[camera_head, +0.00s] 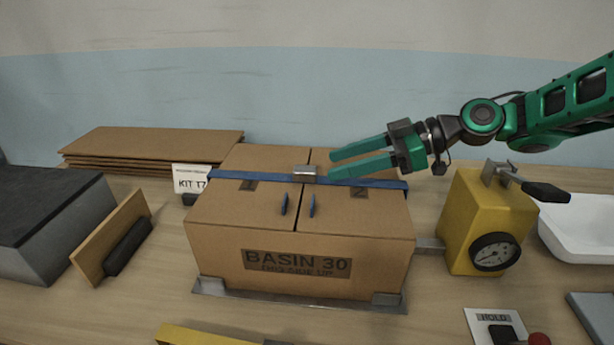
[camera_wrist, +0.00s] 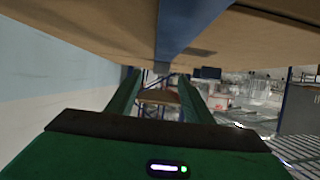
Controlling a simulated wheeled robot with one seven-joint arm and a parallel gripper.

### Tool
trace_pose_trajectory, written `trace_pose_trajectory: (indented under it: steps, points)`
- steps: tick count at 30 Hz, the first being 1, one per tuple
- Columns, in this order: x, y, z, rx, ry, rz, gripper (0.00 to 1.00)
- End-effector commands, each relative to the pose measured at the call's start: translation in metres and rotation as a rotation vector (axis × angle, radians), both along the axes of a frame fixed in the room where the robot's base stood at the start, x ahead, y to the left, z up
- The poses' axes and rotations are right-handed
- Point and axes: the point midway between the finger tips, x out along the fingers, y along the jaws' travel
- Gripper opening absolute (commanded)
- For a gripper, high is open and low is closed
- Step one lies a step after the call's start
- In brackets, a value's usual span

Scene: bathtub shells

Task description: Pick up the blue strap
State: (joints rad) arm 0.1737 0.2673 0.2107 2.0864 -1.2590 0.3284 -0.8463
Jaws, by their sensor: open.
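The blue strap (camera_head: 250,179) runs left to right across the top of a closed cardboard box (camera_head: 240,225) marked "BASIN 30". A small silver buckle (camera_head: 305,171) sits on the strap near the middle. My gripper (camera_head: 331,167) is open and points left over the right half of the box top, its fingertips just right of the buckle. Its lower finger overlaps part of the strap in the head view; I cannot tell whether they touch. In the wrist view the strap (camera_wrist: 185,28) runs along the board-like box surface toward the space between the fingers (camera_wrist: 158,78).
A yellow block with a dial (camera_head: 470,225) stands right of the box, joined by a metal bar. A white basin (camera_head: 580,228) is farther right. Flat cardboard (camera_head: 150,143) and a "KIT 17" card (camera_head: 190,178) are behind left. A wooden board with a black handle (camera_head: 105,235) stands left.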

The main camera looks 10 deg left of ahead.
Motion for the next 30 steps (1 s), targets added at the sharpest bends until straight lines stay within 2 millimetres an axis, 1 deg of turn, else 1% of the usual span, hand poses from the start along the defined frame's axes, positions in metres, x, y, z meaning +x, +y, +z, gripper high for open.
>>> trace_pose_trajectory:
  steps: [1,8,11,14,18,21,26,27,29,30]
  points:
    - [-0.001,0.005,-0.002,0.0,0.001,0.002,0.47]
    - [-0.001,0.015,-0.005,0.0,-0.001,0.001,0.47]
    - [-0.002,0.025,-0.006,-0.001,0.001,0.002,0.47]
    - [-0.003,0.04,-0.007,0.0,-0.001,0.004,0.47]
    - [-0.003,0.057,-0.014,0.0,0.001,0.002,0.47]
    - [-0.003,0.061,-0.016,-0.001,0.0,0.0,0.47]
    - [-0.003,0.061,-0.016,0.0,0.0,-0.001,0.47]
    - [-0.003,0.061,-0.016,0.0,0.0,0.0,0.42]
    - [-0.003,0.061,-0.016,0.0,0.0,0.0,0.28]
    - [-0.003,0.061,-0.016,0.0,0.0,0.0,0.18]
